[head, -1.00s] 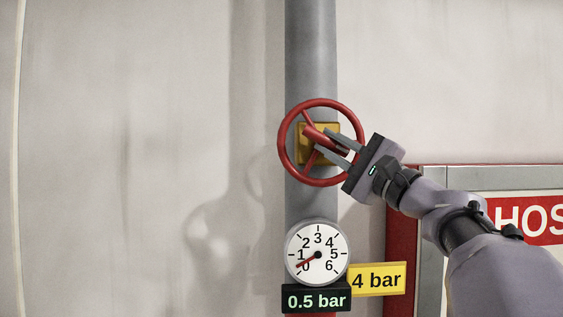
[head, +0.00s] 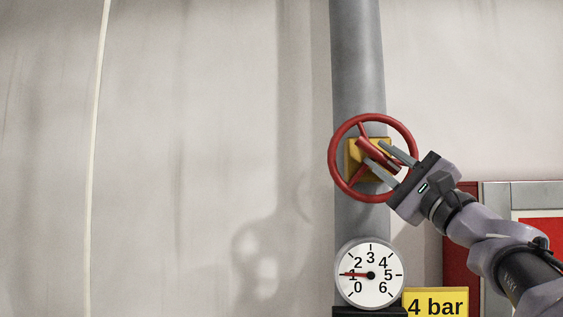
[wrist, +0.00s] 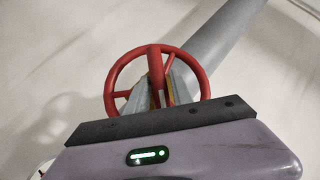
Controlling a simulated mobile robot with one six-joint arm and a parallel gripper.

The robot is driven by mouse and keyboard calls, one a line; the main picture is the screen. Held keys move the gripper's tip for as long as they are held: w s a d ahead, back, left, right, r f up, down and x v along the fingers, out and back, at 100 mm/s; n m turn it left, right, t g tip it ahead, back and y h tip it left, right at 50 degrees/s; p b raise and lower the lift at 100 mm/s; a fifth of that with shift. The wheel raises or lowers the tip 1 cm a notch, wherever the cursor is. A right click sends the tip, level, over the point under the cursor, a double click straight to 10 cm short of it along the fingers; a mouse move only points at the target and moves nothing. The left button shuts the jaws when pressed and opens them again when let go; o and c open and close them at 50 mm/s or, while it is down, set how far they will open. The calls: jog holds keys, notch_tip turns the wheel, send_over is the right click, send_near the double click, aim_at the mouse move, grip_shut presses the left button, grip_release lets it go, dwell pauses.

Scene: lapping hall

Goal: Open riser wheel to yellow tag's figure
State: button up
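The red riser wheel (head: 333,165) sits on a yellow square mount on the grey pipe (head: 358,60). My gripper (head: 373,154) reaches in from the lower right, its two fingers on either side of a thick red bar across the wheel's middle, apparently closed on it. The wrist view shows the wheel (wrist: 112,82) with that red bar between the fingers. Below the wheel, a round white gauge (head: 370,290), marked 0 to 6, has its red needle at about 1. The yellow tag (head: 436,303) right of the gauge reads 4 bar.
A dark readout (head: 370,312) under the gauge is cut off by the frame's bottom, its figure hidden. A red and grey framed panel (head: 510,195) stands at the lower right, behind my arm.

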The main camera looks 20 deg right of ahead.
jog(key=shift+o, duration=0.8)
jog(key=shift+s+f, duration=0.1)
jog(key=shift+f, duration=0.1)
jog(key=b+v, duration=0.6)
jog(key=v, duration=1.1)
jog(key=shift+r, duration=0.1)
